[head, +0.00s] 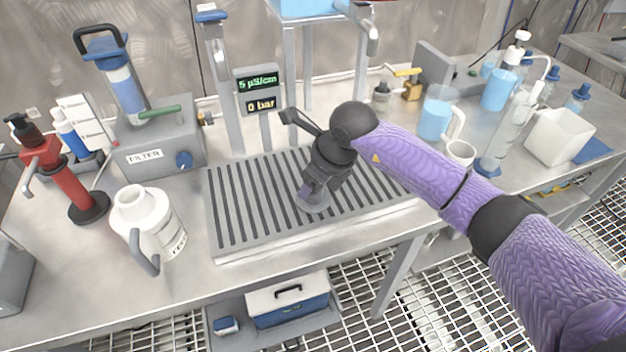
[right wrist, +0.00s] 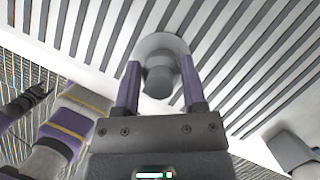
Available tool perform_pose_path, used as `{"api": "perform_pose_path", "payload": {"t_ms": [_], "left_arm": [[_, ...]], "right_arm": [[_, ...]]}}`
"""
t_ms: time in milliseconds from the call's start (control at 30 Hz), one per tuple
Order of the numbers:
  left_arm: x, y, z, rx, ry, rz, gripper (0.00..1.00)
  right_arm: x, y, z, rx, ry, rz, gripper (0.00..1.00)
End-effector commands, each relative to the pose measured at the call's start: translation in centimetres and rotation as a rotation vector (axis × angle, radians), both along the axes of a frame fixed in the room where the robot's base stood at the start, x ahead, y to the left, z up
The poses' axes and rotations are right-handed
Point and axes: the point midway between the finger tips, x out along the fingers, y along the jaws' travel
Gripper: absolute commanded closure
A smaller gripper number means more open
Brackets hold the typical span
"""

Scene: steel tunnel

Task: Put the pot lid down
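The pot lid (head: 313,204) is a small grey disc lying on the slatted drain board (head: 232,238). In the right wrist view the lid (right wrist: 147,46) is round and pale with a grey knob (right wrist: 159,83). My right gripper (head: 306,190) is above the lid and points down. In the right wrist view its two purple fingers (right wrist: 160,75) stand apart on either side of the knob, with narrow gaps showing. My left gripper is outside the head view. A small dark claw-like end (right wrist: 36,97) beside a purple arm part shows at the left of the wrist view, too small to judge.
A white open-topped jug (head: 150,225) stands left of the board. A cup (head: 459,153) and a beaker (head: 436,115) stand at right.

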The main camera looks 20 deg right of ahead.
Motion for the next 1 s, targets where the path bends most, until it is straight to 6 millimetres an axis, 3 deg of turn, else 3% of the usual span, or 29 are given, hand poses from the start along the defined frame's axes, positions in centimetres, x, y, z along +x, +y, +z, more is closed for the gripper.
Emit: {"api": "perform_pose_path", "payload": {"t_ms": [33, 133, 467, 800, 1000], "left_arm": [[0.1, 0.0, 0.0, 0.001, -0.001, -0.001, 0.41], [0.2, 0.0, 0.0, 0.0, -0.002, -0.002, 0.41], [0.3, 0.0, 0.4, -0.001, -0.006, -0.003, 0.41], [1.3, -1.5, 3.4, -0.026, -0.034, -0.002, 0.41], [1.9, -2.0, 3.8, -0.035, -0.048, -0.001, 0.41]], "right_arm": [[0.0, 0.0, 0.0, 0.0, 0.0, 0.0, 0.34], [0.0, 0.0, 0.0, -0.001, 0.001, 0.0, 0.14], [-0.1, -0.1, 0.8, -0.001, -0.001, 0.0, 0.14], [-2.7, -2.2, 9.2, -0.002, -0.004, -0.001, 0.14], [-3.6, -2.8, 11.4, -0.001, -0.001, -0.001, 0.14]]}}
